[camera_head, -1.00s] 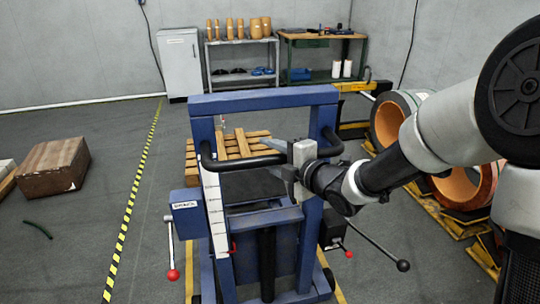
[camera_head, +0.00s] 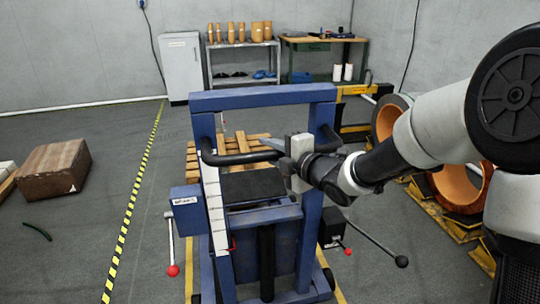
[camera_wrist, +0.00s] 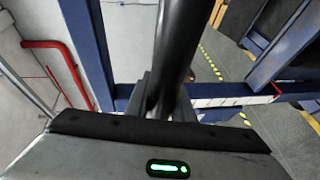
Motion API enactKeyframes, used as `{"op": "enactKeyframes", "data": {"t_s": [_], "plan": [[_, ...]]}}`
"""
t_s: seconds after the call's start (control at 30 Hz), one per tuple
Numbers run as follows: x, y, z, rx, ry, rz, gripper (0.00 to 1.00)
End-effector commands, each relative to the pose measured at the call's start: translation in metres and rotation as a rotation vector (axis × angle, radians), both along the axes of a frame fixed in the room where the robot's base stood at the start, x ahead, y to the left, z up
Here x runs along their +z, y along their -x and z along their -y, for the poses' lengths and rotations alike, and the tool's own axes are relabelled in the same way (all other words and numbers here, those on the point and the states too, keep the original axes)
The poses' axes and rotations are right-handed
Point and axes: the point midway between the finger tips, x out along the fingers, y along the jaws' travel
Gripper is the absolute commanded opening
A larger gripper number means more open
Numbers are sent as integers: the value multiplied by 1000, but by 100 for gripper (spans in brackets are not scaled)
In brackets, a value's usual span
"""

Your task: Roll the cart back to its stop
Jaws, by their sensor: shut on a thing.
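The cart is a blue upright frame (camera_head: 265,97) with a black push handle (camera_head: 240,159) across it, standing in the middle of the head view. My gripper (camera_head: 279,147) is at the right half of the handle. In the wrist view the black bar (camera_wrist: 176,45) runs down between my gripper's fingers (camera_wrist: 160,98), which are shut on it. A dark plate (camera_head: 252,186) shows inside the frame below the handle. I cannot make out a stop; the cart's far side is largely hidden.
Levers with red knobs (camera_head: 172,271) and a black-knobbed lever (camera_head: 401,262) stick out beside the cart. Copper coils (camera_head: 458,187) on yellow stands are at the right. A wooden pallet (camera_head: 257,143) lies behind. A brown box (camera_head: 53,171) lies left of the striped floor line (camera_head: 131,202).

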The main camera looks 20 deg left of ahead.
Motion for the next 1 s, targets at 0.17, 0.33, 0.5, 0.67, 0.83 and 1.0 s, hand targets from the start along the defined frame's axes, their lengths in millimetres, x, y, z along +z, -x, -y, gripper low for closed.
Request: {"op": "enactKeyframes", "data": {"t_s": [0.17, 0.33, 0.5, 0.67, 0.83, 1.0], "plan": [[3, 0, 1, -1, -2, 3, 39], [2, 0, 1, -1, -1, 2, 40], [2, 2, 3, -1, 0, 1, 40], [6, 11, 17, -3, 2, 2, 40], [14, 33, 49, -5, 2, 2, 40], [22, 57, 83, -5, 1, 3, 40]]}}
